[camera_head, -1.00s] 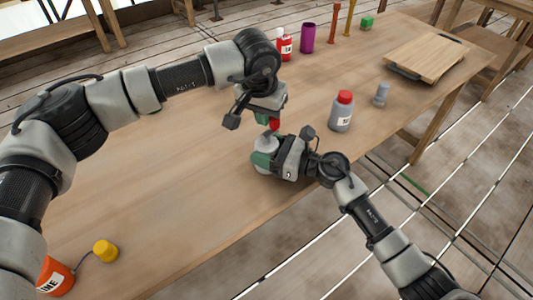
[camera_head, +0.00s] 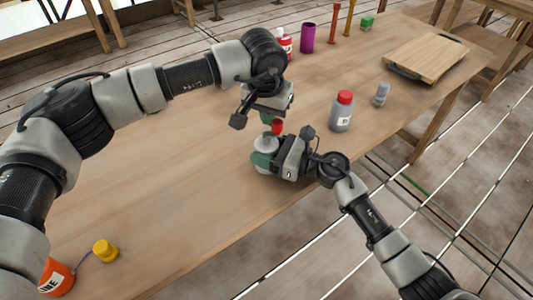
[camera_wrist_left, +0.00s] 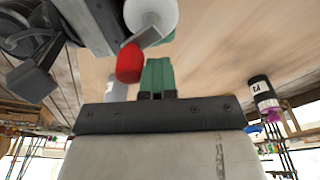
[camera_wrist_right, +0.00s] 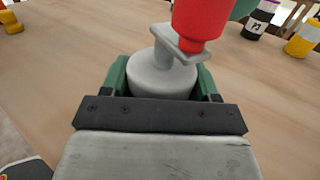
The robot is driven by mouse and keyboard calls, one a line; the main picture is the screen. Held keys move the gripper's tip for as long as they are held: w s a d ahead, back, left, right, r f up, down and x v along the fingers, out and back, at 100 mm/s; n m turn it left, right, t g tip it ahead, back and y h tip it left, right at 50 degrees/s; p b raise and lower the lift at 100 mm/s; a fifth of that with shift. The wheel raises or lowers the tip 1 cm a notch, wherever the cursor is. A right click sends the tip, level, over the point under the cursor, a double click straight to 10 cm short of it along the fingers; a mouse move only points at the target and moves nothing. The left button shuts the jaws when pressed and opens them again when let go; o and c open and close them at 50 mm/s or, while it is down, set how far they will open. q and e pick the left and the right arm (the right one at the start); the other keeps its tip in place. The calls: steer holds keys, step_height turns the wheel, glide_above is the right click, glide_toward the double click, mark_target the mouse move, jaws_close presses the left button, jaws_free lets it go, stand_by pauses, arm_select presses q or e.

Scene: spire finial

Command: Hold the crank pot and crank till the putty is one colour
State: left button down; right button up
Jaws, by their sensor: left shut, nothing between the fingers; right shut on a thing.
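The crank pot (camera_head: 266,143) is a pale grey pot standing on the table; it also shows in the right wrist view (camera_wrist_right: 155,80). On top it has a crank arm with a red knob (camera_wrist_right: 200,20), seen also in the head view (camera_head: 277,127). My right gripper (camera_head: 266,158) is shut around the pot's body, with green fingers on both sides of it. My left gripper (camera_head: 266,116) is shut and empty just above the pot. In the left wrist view its green fingers (camera_wrist_left: 157,77) are together beside the red knob (camera_wrist_left: 130,63). The putty is hidden inside the pot.
A grey bottle with a red cap (camera_head: 342,111) and a small grey object (camera_head: 381,94) stand right of the pot. An orange container (camera_head: 56,278) and yellow piece (camera_head: 105,251) sit front left.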

arm_select(q)
steer(key=shift+w+a, duration=0.15)
step_height(320, 180, up, 7)
stand_by(0.9)
steer(key=shift+w+a+f, duration=0.1)
steer(key=shift+w+f, duration=0.1)
steer(key=shift+f, duration=1.8)
steer(key=shift+f, duration=0.1)
stand_by(1.3)
steer(key=shift+f, duration=1.4)
